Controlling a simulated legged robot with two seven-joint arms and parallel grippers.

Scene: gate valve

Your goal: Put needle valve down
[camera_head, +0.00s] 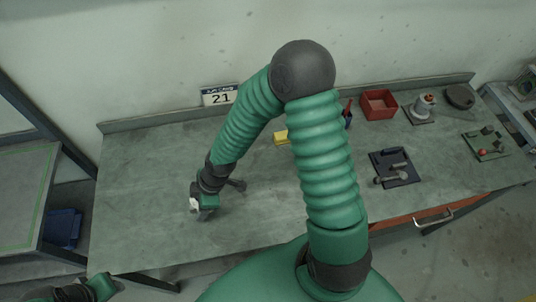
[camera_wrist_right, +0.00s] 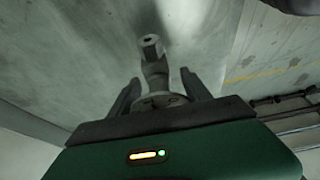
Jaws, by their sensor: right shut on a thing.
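The needle valve (camera_wrist_right: 154,62), a grey metal piece with a hexagonal end and a round base, stands out between the two dark fingers of my right gripper (camera_wrist_right: 158,97) in the right wrist view. The gripper is shut on it. In the head view my right gripper (camera_head: 205,212) is over the left part of the grey-green workbench (camera_head: 140,195), and the valve is hard to make out there. I cannot tell the gap between valve and bench top. Only a green and black part of my left arm shows at the bottom left; its fingers are not seen.
A yellow block (camera_head: 281,138), a red bin (camera_head: 379,105), a dark tray (camera_head: 408,172) with metal parts, a grey-white device (camera_head: 424,104) and a green board (camera_head: 484,147) are at the middle and right. A "21" sign (camera_head: 220,95) stands at the back. The bench's left part is clear.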

